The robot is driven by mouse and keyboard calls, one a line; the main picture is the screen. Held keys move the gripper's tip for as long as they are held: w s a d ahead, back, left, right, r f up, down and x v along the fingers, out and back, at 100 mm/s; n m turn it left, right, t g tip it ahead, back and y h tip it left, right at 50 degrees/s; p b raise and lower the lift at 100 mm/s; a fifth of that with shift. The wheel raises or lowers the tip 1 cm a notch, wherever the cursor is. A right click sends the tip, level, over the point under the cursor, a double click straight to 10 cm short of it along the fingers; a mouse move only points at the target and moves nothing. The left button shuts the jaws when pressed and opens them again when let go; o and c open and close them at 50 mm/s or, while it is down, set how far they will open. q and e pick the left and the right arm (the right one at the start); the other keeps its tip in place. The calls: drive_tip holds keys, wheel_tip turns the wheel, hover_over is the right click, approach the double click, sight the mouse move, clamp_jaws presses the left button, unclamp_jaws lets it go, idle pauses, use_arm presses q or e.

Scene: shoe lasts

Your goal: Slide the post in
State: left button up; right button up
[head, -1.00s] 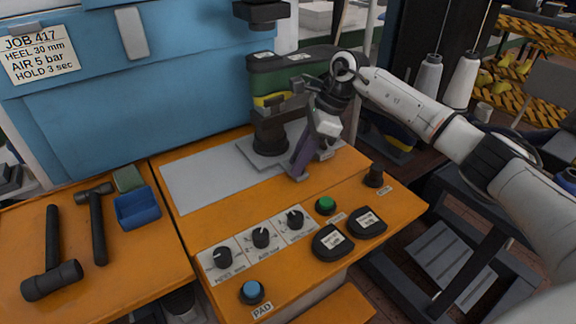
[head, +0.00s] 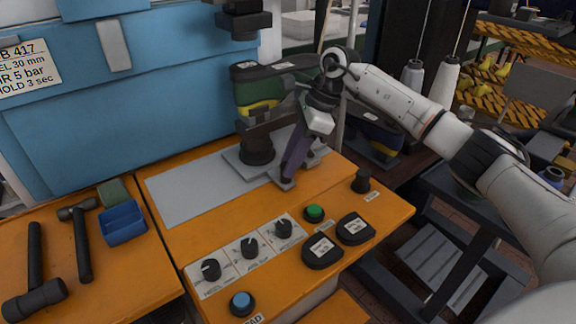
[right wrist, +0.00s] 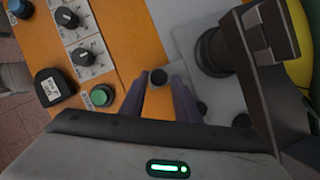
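The dark post (head: 257,149) stands upright on a grey plate (head: 236,160) on the orange bench, with a green and yellow shoe (head: 256,92) above it. In the right wrist view the post's dark round foot (right wrist: 212,52) is right of my fingers. My right gripper (head: 288,178) reaches down at the plate's front right corner. In the right wrist view its two purple fingers (right wrist: 161,78) are apart, with a small dark knob (right wrist: 158,77) between their tips. I cannot tell whether they touch it. My left gripper is not in view.
A dark press head (head: 245,22) hangs above the shoe. In front are dials (head: 250,247), a green button (head: 314,213), black pads (head: 322,252) and a blue button (head: 241,303). Bare grey sheet (head: 190,190) is left of the plate.

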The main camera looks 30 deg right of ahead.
drive_tip(key=v, duration=0.8)
drive_tip(key=shift+s, duration=0.15)
